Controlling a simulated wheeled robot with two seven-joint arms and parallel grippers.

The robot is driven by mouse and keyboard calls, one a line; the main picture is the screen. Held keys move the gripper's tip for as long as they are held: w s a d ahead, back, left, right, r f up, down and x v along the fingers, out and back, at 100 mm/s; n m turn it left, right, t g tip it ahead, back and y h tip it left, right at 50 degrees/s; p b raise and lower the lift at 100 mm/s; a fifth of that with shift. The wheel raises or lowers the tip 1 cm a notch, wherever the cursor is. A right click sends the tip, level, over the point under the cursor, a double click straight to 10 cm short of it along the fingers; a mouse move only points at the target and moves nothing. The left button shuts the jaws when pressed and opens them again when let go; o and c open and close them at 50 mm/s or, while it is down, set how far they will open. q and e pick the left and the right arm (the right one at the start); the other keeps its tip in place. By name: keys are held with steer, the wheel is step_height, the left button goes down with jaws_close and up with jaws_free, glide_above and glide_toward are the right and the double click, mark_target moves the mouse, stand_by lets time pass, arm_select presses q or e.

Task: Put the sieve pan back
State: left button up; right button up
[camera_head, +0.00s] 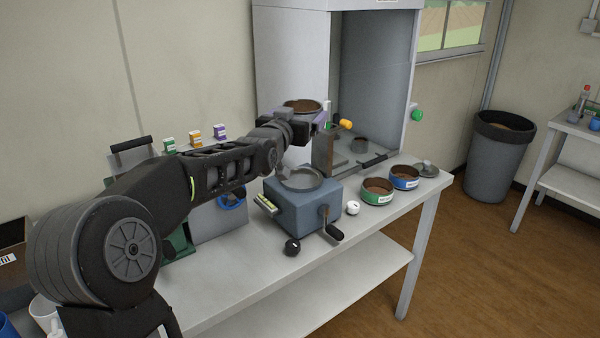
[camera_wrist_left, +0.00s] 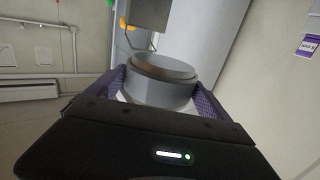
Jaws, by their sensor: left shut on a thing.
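The sieve pan (camera_head: 302,106), a round grey pan with brown soil inside, is held in the air in the head view. My left gripper (camera_head: 313,120) is shut on it, above and behind the blue-grey box machine (camera_head: 305,208) with a crank. In the left wrist view the pan (camera_wrist_left: 162,88) sits between the purple fingers of my left gripper (camera_wrist_left: 160,98). A round grey seat (camera_head: 299,179) on top of the machine shows no pan on it. My right gripper is in neither view.
A green-banded sieve (camera_head: 377,191) and a blue-banded sieve (camera_head: 404,177), both with soil, stand right of the machine. A grey lid (camera_head: 428,169) is beside them. A tall grey cabinet (camera_head: 290,55) with an open bay stands behind. A white ball (camera_head: 352,207) lies near the crank.

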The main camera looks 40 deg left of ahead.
arm_select(q)
glide_above(299, 183)
step_height(299, 183, down, 10)
steer(key=shift+f, duration=0.15)
steer(key=shift+f, duration=0.1)
step_height(299, 183, down, 4)
steer(key=shift+f+p, duration=0.1)
steer(key=shift+p, duration=0.2)
steer(key=shift+d, duration=0.1)
steer(key=shift+f, duration=0.15)
steer(key=shift+f+b, duration=0.35)
steer(key=shift+b, duration=0.3)
steer(key=o, duration=1.6)
steer(key=shift+r, duration=0.1)
steer(key=shift+r, duration=0.1)
